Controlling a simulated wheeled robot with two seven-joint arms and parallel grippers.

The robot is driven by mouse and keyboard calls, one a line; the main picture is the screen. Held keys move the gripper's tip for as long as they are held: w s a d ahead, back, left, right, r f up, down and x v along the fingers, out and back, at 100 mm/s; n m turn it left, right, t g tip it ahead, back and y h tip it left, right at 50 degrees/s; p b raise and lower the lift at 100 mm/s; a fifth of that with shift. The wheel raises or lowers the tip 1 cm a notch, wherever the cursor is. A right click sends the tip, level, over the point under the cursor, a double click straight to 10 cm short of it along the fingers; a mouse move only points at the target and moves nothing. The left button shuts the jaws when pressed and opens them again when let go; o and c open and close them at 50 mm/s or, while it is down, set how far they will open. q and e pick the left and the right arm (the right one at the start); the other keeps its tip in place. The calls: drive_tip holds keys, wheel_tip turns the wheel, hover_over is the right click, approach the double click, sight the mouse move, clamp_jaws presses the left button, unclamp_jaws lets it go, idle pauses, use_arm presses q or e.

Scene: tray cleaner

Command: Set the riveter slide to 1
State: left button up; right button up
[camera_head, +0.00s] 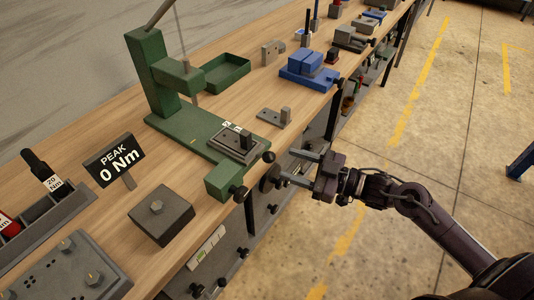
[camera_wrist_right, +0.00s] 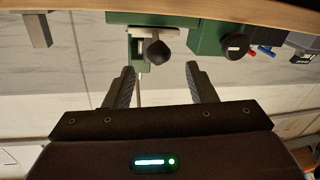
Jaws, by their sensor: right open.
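The green riveter (camera_head: 205,130) stands on the bench, with an upright column and a long base. Its grey slide plate (camera_head: 243,150) lies at the front end of the base, beside small white number labels (camera_head: 232,127) too small to read surely. A round black slide knob (camera_head: 268,157) sticks out over the bench's front edge. My right gripper (camera_head: 287,164) is open and empty, just in front of that knob and apart from it. In the right wrist view the knob (camera_wrist_right: 158,52) shows beyond and between the open fingertips (camera_wrist_right: 160,75). My left gripper is not in view.
A second black knob (camera_head: 240,193) sits on the green front block (camera_head: 223,180), close beside the slide; it also shows in the wrist view (camera_wrist_right: 236,45). A PEAK 0 Nm display (camera_head: 110,162) and grey block (camera_head: 161,215) stand left. The floor in front is clear.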

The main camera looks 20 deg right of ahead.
sight(269, 157)
drive_tip(key=p+x, duration=0.1)
drive_tip(key=x, duration=0.5)
drive_tip(key=shift+w+a, duration=0.25)
drive_tip(key=shift+w, duration=0.05)
drive_tip(key=shift+c, duration=0.2)
clamp_jaws()
